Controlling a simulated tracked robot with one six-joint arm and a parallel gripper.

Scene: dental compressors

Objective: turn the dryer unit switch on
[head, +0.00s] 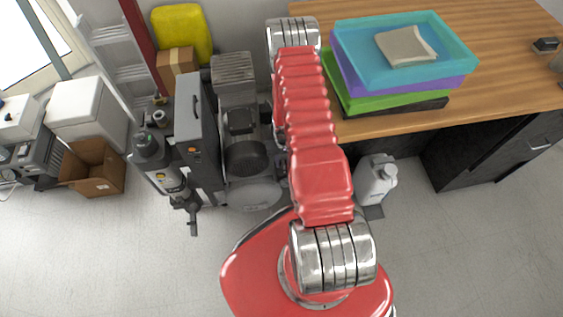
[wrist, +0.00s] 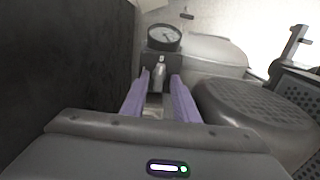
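In the wrist view my gripper (wrist: 160,76) has two purple fingers standing apart, with a gap between them. A small pale metal knob or lever (wrist: 160,71) shows at the fingertips, on a dark block (wrist: 153,60) below a round pressure gauge (wrist: 164,37). I cannot tell whether the fingers touch it, or whether it is the dryer unit switch. In the head view a tall grey box unit (head: 197,130) with a small orange spot on its front stands left of my arm; it may be the dryer unit. My gripper is hidden in the head view.
A compressor motor (head: 245,157) stands right of the grey unit; a dark ribbed cover (wrist: 257,110) is close on the right in the wrist view. A dark wall-like surface (wrist: 70,70) is close on the left. A wooden desk (head: 510,75) carries stacked trays. The front floor is clear.

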